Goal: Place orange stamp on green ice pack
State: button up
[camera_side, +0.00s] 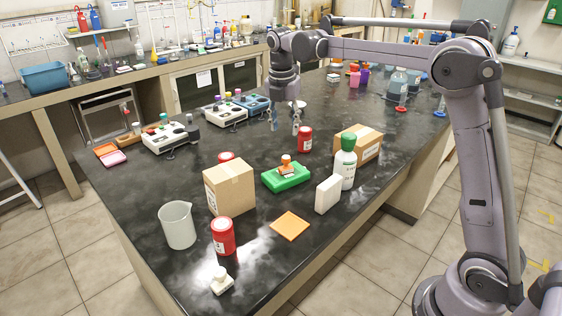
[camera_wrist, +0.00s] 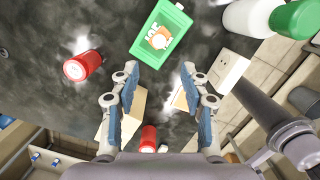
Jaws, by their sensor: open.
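The green ice pack (camera_side: 285,180) lies flat on the black bench top, near the middle. The orange stamp (camera_side: 287,166) is on top of it, with its handle up. In the wrist view the green ice pack (camera_wrist: 160,18) is at the top centre, and the orange stamp (camera_wrist: 159,39) shows within its outline. My gripper (camera_side: 285,126) is open and empty, raised above the bench behind the ice pack and clear of the stamp. In the wrist view my gripper (camera_wrist: 160,70) has its two fingers spread, with nothing held between them.
Cardboard boxes (camera_side: 229,189) (camera_side: 368,139), a green-capped white bottle (camera_side: 345,170), a white block (camera_side: 328,194) and red cans (camera_side: 305,139) (camera_side: 223,237) surround the ice pack. A beaker (camera_side: 177,226), an orange square (camera_side: 290,226) and a white stamp (camera_side: 222,282) are nearer the front.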

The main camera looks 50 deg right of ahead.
jog(key=s+a+f+m+t, duration=0.2)
jog(key=s+a+m, duration=0.1)
jog(key=s+m, duration=0.4)
jog(key=s+a+f+m+t+y, duration=0.1)
jog(key=s+a+m+t, duration=0.1)
jog(key=s+m, duration=0.5)
jog(key=s+a+f+m+t, duration=0.2)
jog(key=s+a+m, duration=0.2)
jog(key=s+m, duration=0.4)
jog(key=shift+s+a+f+y, duration=0.3)
jog(key=shift+s+a+f, duration=0.1)
jog(key=shift+s, duration=0.55)
